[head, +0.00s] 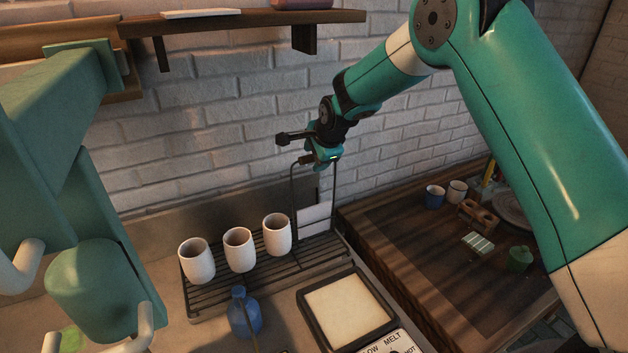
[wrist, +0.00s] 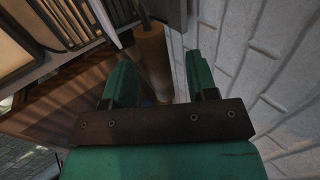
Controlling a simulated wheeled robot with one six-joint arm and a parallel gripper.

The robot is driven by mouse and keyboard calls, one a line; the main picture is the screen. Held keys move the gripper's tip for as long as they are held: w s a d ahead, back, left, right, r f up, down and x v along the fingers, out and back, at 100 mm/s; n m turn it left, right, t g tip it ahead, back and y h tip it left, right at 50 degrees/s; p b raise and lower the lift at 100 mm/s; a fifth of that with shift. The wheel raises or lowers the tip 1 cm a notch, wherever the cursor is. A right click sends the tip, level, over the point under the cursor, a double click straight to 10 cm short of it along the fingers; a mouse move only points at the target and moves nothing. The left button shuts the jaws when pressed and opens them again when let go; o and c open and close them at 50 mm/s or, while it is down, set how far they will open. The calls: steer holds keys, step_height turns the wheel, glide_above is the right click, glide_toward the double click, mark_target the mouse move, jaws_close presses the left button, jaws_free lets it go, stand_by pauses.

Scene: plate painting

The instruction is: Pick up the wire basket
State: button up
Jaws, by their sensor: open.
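A black wire rack (head: 208,303) stands on the counter against the brick wall, with three white cups on it. A tall thin wire loop (head: 293,205) rises at its right end; I take this to be the wire basket, but cannot tell whether loop and rack are one piece. My gripper (head: 320,160) is at the top of this loop and hides part of it. In the wrist view my gripper (wrist: 160,85) has its two green fingers apart. A brown cylinder (wrist: 152,60), perhaps a handle grip, shows between and beyond them. I cannot tell whether they touch it.
The white cups (head: 238,250) stand in a row. A blue bottle (head: 244,314) and a dark-framed pale square plate (head: 345,309) are in front. A wooden table (head: 385,235) with small pots is at right. A shelf (head: 230,24) hangs above left.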

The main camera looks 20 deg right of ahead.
steer(key=shift+w+f, duration=0.3)
steer(key=shift+f, duration=0.2)
jaws_close()
